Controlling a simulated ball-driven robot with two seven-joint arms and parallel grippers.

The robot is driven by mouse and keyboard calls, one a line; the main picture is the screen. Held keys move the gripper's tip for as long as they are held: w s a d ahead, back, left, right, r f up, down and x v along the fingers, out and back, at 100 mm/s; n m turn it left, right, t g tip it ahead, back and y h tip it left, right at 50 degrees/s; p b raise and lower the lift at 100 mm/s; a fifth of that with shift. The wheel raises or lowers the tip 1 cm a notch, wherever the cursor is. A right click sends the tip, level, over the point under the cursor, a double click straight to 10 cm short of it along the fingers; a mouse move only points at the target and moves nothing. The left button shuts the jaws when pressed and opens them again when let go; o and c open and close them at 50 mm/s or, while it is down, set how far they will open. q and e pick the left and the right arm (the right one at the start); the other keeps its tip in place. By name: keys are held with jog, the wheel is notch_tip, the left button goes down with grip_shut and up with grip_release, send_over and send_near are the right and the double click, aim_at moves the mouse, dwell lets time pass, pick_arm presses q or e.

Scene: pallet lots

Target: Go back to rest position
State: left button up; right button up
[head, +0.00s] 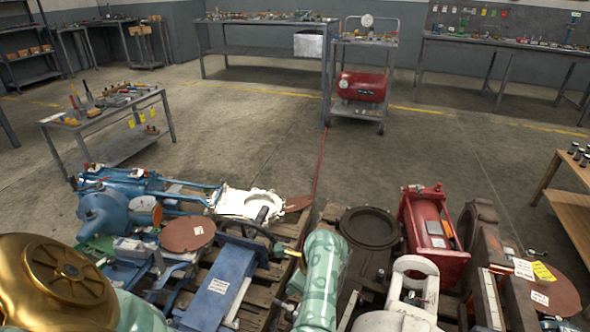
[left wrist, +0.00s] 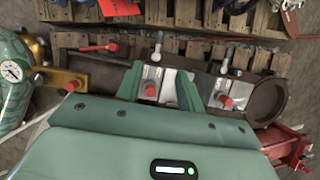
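My left gripper (left wrist: 158,90) shows in the left wrist view with its two green fingers apart and nothing gripped between them. Behind the fingers is a long dark machine part (left wrist: 205,82) with metal plates and red knobs; whether the fingers touch it I cannot tell. In the head view a gold and green arm section of mine fills the lower left corner, and a green link lies at the bottom middle, over the pallet lots. I cannot make out either gripper's fingertips in the head view. My right gripper does not show.
Wooden pallets (head: 255,292) in front hold blue castings (head: 105,212), a red motor housing (head: 432,238) and a dark flanged part (head: 368,228), close to my arms. A tool cart (head: 120,148) stands left, a wooden bench (head: 568,212) right.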

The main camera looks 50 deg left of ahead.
pick_arm(q)
jog(key=shift+r, duration=0.1)
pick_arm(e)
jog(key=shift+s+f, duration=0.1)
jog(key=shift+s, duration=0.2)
